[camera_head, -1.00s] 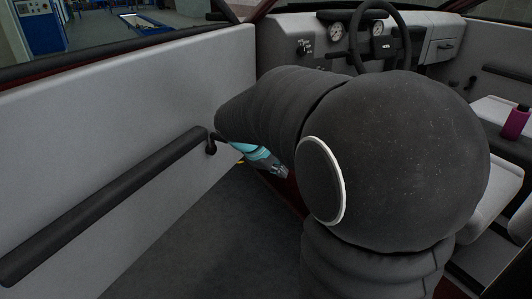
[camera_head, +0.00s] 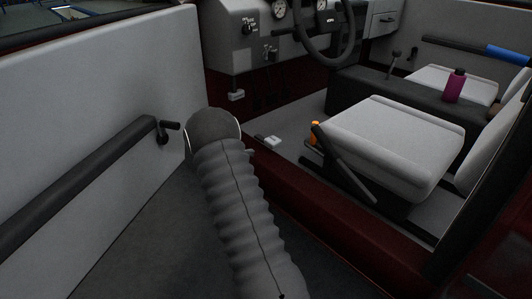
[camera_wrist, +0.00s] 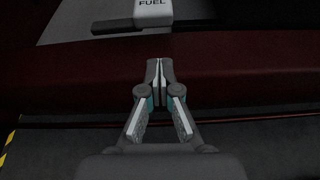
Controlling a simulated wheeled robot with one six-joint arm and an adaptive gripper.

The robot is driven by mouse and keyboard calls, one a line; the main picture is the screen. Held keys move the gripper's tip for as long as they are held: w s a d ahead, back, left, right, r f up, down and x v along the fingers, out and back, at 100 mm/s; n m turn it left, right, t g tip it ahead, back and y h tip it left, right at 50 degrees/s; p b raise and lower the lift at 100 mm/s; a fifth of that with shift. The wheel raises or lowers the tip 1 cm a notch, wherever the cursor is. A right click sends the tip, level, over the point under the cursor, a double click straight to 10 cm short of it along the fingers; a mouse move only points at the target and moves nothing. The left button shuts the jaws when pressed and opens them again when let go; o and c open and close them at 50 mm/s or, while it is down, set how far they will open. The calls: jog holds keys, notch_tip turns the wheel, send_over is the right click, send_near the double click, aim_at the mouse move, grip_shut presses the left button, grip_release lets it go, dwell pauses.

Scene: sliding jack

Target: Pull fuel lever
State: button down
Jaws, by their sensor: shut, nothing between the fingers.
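The fuel lever (camera_wrist: 153,12) shows at the top edge of the wrist view as a pale handle marked FUEL on a dark base, cut off by the frame. In the head view a small white piece on the floor just inside the dark red sill, left of the front seat, looks like the same lever (camera_head: 272,141). My gripper (camera_wrist: 160,63) is shut and empty in the wrist view, in front of the sill and short of the lever, not touching it. In the head view my arm hides the gripper.
The dark red sill (camera_wrist: 235,82) runs between my gripper and the lever. The open door (camera_head: 100,100) with its armrest and handle stands at the left. The seat (camera_head: 390,135) is at the right, with an orange object (camera_head: 314,132) beside it. A steering wheel (camera_head: 325,30) is beyond.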

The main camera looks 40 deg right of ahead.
aim_at(266, 155)
jog(key=shift+w+d+f, duration=0.15)
jog(key=shift+f, duration=0.2)
jog(key=x, duration=1)
jog(key=shift+r, duration=0.1)
